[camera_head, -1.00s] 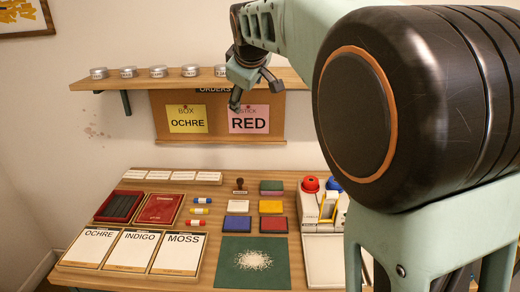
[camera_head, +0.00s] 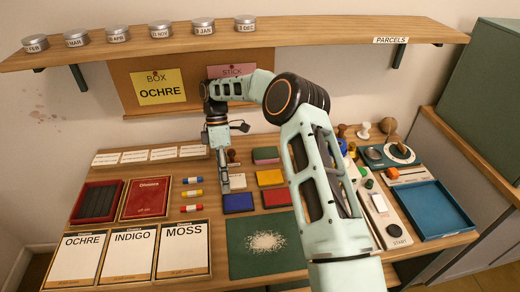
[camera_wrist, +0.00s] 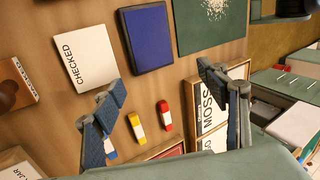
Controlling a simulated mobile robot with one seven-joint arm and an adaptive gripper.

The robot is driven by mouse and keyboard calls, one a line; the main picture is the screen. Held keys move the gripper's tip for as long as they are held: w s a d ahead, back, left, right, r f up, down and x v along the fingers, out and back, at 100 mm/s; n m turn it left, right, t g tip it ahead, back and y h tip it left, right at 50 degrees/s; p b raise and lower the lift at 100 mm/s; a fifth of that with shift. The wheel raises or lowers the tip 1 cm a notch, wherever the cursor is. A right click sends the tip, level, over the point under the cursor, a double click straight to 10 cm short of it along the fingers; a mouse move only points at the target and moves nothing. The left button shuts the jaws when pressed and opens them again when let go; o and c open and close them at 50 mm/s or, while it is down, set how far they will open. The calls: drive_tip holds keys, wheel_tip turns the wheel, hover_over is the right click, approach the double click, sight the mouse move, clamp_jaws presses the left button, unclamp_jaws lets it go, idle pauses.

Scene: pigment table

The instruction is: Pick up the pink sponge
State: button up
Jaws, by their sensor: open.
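A small block with a green top and a pinkish front edge (camera_head: 266,155), the only sponge-like pink thing I make out, lies at the back of the table behind the yellow pad. My gripper (camera_head: 223,184) points down over the table, left of this block and near the white CHECKED block. It is open and empty. In the wrist view its spread fingers (camera_wrist: 160,80) have bare wood, a blue pad and coloured tubes between or beyond them. The pink-edged block does not show in the wrist view.
A blue pad (camera_head: 238,202), a yellow pad (camera_head: 270,177) and a red pad (camera_head: 277,196) lie near my gripper. The white CHECKED block (camera_wrist: 86,57) and a stamp (camera_head: 232,157) are close by. A green mat (camera_head: 240,267) with white grains lies in front. A shelf (camera_head: 290,38) with tins overhangs the back.

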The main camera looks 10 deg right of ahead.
sight(266, 152)
drive_tip(key=shift+m+t, duration=0.3)
drive_tip(key=shift+t, duration=0.4)
drive_tip(key=w+d, duration=0.2)
drive_tip(key=w, duration=0.1)
drive_tip(key=w+d, duration=0.1)
drive_tip(key=w, duration=0.1)
drive_tip(key=shift+w+d+f, duration=0.15)
drive_tip(key=shift+w+f, duration=0.1)
drive_tip(key=w+d+t, duration=0.1)
drive_tip(key=w+d, duration=0.2)
drive_tip(key=d, duration=0.1)
drive_tip(key=w+d+r+t, duration=0.1)
drive_tip(key=w+d, duration=0.3)
drive_tip(key=d, duration=0.1)
drive_tip(key=w+d+r+t, duration=0.1)
drive_tip(key=w+d+t, duration=0.1)
drive_tip(key=w+d, duration=0.2)
drive_tip(key=shift+w+d+r+m+b, duration=0.1)
drive_tip(key=shift+d+r+m+b, duration=0.2)
drive_tip(key=shift+b, duration=0.1)
drive_tip(key=shift+f, duration=0.35)
drive_tip(key=f, duration=0.3)
drive_tip(key=f+p, duration=0.1)
drive_tip(key=f, duration=0.1)
drive_tip(key=shift+s+a+f, duration=0.2)
drive_tip(key=shift+s, duration=0.05)
drive_tip(key=shift+f, duration=0.55)
drive_tip(key=c, duration=0.8)
